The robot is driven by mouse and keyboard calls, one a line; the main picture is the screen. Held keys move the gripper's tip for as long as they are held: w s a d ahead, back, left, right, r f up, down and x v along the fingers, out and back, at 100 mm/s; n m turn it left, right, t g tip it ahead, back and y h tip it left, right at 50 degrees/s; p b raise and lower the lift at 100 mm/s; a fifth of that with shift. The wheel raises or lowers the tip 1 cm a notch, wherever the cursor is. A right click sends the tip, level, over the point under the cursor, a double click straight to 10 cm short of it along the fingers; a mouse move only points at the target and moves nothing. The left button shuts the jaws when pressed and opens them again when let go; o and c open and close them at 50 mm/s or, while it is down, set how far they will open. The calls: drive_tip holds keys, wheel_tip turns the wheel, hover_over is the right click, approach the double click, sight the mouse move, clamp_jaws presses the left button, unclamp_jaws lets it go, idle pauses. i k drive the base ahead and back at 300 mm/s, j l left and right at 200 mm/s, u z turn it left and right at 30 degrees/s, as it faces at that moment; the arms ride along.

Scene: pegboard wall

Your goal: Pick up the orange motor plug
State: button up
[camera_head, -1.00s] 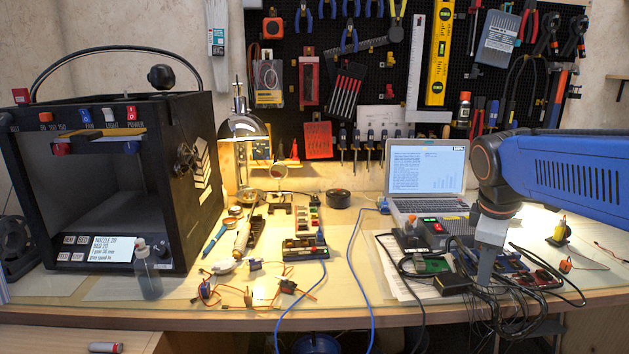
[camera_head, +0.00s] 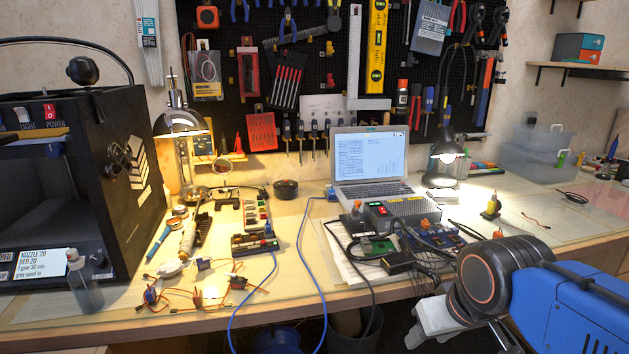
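I cannot tell for certain which item is the orange motor plug. A small orange piece (camera_head: 498,234) lies on the right of the bench, partly hidden by my arm. Another small orange piece (camera_head: 357,206) stands by the grey power box (camera_head: 402,212). Small motors with orange leads (camera_head: 205,298) lie at the front left of the bench. My gripper (camera_head: 430,324) is at the lower right, in front of the bench edge and apart from these things. Its fingers are not clear, and I see nothing held in it.
Dark cables (camera_head: 352,262) tangle around the power box and circuit boards. A laptop (camera_head: 372,165) stands behind them. A black machine (camera_head: 85,190) fills the left, with a small bottle (camera_head: 84,282) before it. A lit lamp (camera_head: 447,158) stands at the right.

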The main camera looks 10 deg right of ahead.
sight(497, 235)
drive_tip(key=l+z, duration=0.1)
drive_tip(key=z, duration=0.35)
drive_tip(key=l+z, duration=0.1)
drive_tip(key=z, duration=0.35)
drive_tip(key=i+j, duration=0.05)
